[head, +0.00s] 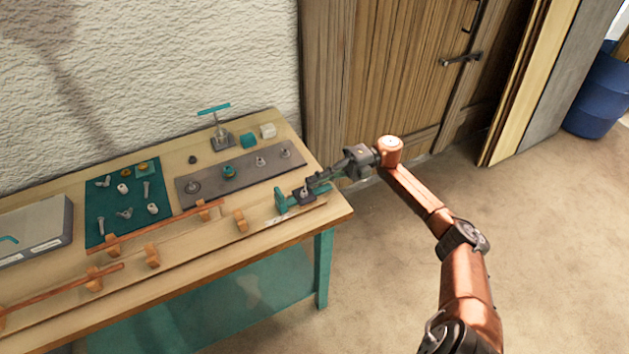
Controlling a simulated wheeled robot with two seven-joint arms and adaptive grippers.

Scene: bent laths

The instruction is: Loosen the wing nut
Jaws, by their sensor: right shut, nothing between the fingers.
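My right gripper (311,187) reaches in from the right over the table's right end. It is shut and empty, beside a teal clamp-like fixture (283,201). A dark block with a small light metal piece (304,191) sits at its tips; I cannot tell whether that piece is the wing nut or whether the fingers touch it. A small winged metal part, perhaps a wing nut (125,213), lies on the dark green mat (110,200) among bolts and other hardware. My left gripper is out of view.
A grey plate (215,190) with several round fittings lies behind the fixture. Bent wooden laths (165,233) on wooden pegs run along the table front (262,235). A teal-handled stand (220,130) is at the back; a grey case (40,228) is at left.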

